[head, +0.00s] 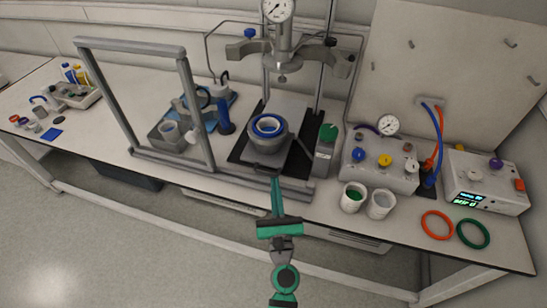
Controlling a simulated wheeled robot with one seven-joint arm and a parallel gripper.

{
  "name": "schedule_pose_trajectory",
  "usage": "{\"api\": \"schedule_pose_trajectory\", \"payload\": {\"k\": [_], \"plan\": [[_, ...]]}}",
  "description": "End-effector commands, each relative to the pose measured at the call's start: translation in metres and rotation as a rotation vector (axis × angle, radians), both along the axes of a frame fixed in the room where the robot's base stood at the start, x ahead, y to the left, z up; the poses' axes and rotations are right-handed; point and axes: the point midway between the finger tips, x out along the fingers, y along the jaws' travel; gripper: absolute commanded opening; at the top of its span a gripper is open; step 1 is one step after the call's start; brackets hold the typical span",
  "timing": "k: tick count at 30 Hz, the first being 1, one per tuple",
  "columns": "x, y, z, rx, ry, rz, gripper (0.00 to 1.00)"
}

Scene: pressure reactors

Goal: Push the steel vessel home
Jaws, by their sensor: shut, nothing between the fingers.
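The steel vessel (268,142) is a grey round pot with a blue ring and a white inside at its top. It stands upright on the dark base plate (239,156) of the reactor stand, below the reactor head (283,42) with its pressure gauge. A front handle or lip shows at its near side. My gripper (277,181) is shut and empty, its narrow fingers pointing at the vessel's near side. Whether the fingertips touch the vessel or the carriage under it I cannot tell.
A grey frame (183,96) stands left of the reactor. A grey-green cylinder (324,151) stands close right of the vessel. Two white cups (381,204), a gauge box (380,163) and a display unit (485,183) fill the right. Red (437,225) and green rings lie near the front edge.

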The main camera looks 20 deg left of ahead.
Motion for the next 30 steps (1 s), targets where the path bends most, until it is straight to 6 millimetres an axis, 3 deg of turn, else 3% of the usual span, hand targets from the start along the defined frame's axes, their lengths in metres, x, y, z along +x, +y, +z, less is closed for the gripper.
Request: {"api": "schedule_pose_trajectory", "payload": {"k": [16, 24, 30], "plan": [[0.079, 0.032, 0.022, -0.002, -0.002, 0.003, 0.0], [0.094, 0.044, 0.024, -0.003, 0.0, 0.012, 0.0], [0.096, 0.039, 0.024, -0.003, 0.001, 0.003, 0.0]]}}
